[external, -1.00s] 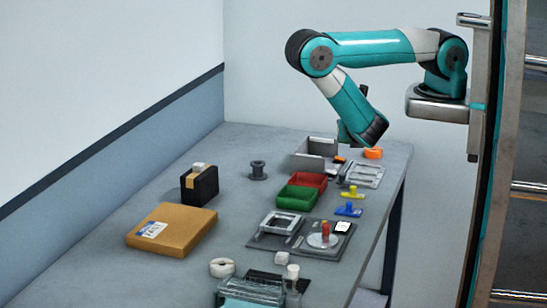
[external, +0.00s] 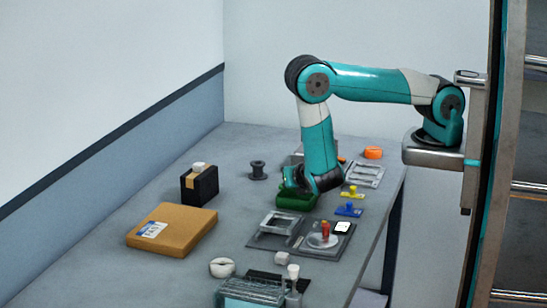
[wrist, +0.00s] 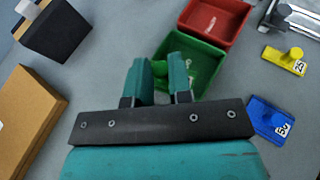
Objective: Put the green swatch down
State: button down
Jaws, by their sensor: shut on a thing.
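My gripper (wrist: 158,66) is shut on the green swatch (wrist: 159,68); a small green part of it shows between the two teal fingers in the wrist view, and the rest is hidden. The fingers are over the left side of the green tray (wrist: 202,70). In the external view the wrist is low over the green tray (external: 292,203) and hides much of it. I cannot tell whether the swatch touches the tray. The yellow swatch (wrist: 284,61) and the blue swatch (wrist: 272,116) lie on the table to the right.
A red tray (wrist: 215,20) adjoins the green one. A black box (external: 199,185) and a brown carton (external: 172,231) are to the left. A dark board with a grey frame (external: 278,223) lies in front. Bare table lies between the box and the trays.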

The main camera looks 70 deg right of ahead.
jog(key=shift+w+a+f+t, duration=0.15)
jog(key=shift+w+a, duration=0.05)
jog(key=shift+w, duration=0.25)
jog(key=shift+w+a+f+t, duration=0.15)
jog(key=shift+w+a, duration=0.05)
jog(key=shift+w, duration=0.25)
jog(key=shift+b, duration=0.3)
jog(key=w+d+r+m+g+h+b, duration=0.1)
jog(key=w+d+r+b, duration=0.15)
jog(key=w+d, duration=0.4)
jog(key=w+d+r+m+g+b, duration=0.1)
jog(key=w+d+r+b, duration=0.15)
jog(key=w+d, duration=0.45)
jog(key=w+d+r+g+b, duration=0.1)
jog(key=d+r+b, duration=0.1)
jog(key=d+r, duration=0.55)
jog(key=w+d+r+b, duration=0.1)
jog(key=d+r, duration=0.3)
jog(key=d, duration=0.6)
jog(key=shift+m+h, duration=0.3)
jog(key=f, duration=0.6)
jog(key=f+p, duration=0.1)
jog(key=f, duration=0.6)
jog(key=f+p, duration=0.1)
jog(key=f, duration=0.5)
jog(key=shift+s+a+f, duration=0.1)
jog(key=shift+s+f, duration=0.15)
jog(key=shift+f, duration=0.2)
